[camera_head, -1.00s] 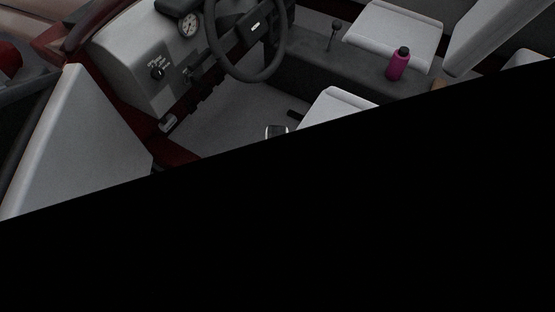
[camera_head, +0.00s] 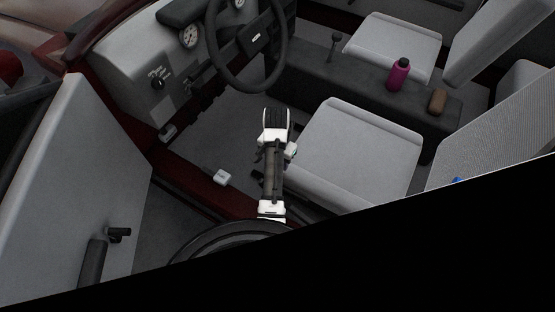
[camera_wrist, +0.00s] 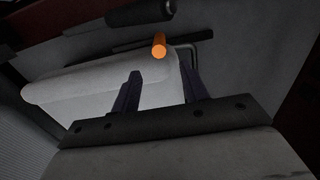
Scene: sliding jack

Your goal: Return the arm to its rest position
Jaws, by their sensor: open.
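My gripper (camera_wrist: 160,88) shows in the wrist view as two dark fingers standing apart, with nothing held between them. Beyond the fingers are a pale seat cushion (camera_wrist: 75,88) and an orange round-ended piece (camera_wrist: 159,46), which looks apart from them. In the head view my white and dark arm reaches up inside the car, in the footwell beside the front seat (camera_head: 355,155). I cannot make out the fingers clearly in that view. A large black area hides the lower right of the head view.
The steering wheel (camera_head: 248,45) and dashboard (camera_head: 130,65) are beyond the arm. The open door (camera_head: 85,175) is at left, the red sill (camera_head: 195,190) below. A pink bottle (camera_head: 399,74) and a brown object (camera_head: 437,101) stand on the console (camera_head: 365,85).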

